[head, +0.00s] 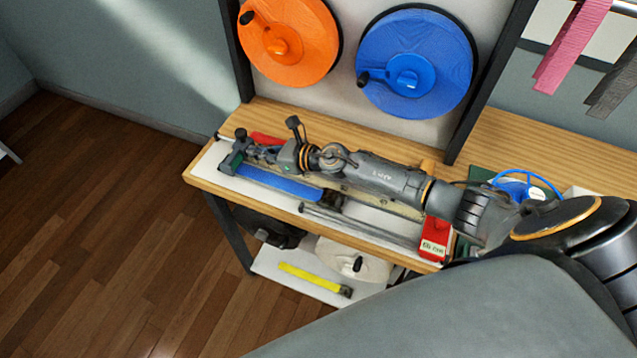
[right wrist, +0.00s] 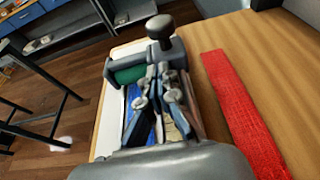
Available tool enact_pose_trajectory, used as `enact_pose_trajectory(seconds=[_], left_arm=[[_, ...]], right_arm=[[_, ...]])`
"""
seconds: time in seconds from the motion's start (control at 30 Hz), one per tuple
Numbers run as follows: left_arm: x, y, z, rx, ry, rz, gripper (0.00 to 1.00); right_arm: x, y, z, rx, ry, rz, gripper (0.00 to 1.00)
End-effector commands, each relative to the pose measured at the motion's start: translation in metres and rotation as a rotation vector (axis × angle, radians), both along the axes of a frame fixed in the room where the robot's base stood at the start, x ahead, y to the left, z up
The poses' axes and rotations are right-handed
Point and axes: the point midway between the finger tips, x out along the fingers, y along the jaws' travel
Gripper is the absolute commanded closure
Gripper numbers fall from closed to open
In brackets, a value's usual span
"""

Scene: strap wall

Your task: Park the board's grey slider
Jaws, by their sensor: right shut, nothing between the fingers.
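The board (head: 208,168) lies along the front of the wooden table, with a blue strip (head: 280,188) along it. The grey slider (head: 241,148), with a black knob on top, is at the board's left end; a green part shows under it. In the right wrist view the slider (right wrist: 126,67) is straight ahead, its knob upright. My right gripper (head: 262,153) is over the board just right of the slider. In the wrist view its fingers (right wrist: 160,78) are shut and empty, close to the slider; I cannot tell whether they touch it. My left gripper is out of view.
A red strap (right wrist: 240,115) lies beside the board. A red block (head: 434,238) is at the board's right end. Orange (head: 284,45) and blue (head: 414,62) reels hang on the panel behind. A lower shelf (head: 285,277) holds a yellow strip. Floor at left is clear.

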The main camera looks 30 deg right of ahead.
Motion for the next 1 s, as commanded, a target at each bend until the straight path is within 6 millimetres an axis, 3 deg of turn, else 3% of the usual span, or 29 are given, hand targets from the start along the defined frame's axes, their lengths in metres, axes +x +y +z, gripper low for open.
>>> enact_pose_trajectory(seconds=[0.2, 0.4, 0.7, 1.0], left_arm=[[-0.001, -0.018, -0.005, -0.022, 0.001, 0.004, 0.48], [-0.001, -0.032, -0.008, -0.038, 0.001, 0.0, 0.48], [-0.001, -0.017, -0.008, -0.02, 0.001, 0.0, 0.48], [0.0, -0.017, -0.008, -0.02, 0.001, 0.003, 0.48]], right_arm=[[0.039, 0.03, 0.0, 0.001, -0.001, 0.001, 1.0], [0.056, 0.044, 0.0, 0.001, 0.0, 0.0, 1.0], [0.062, 0.048, 0.001, 0.001, -0.003, 0.0, 1.0], [0.062, 0.048, 0.003, 0.004, -0.005, 0.001, 1.0]])
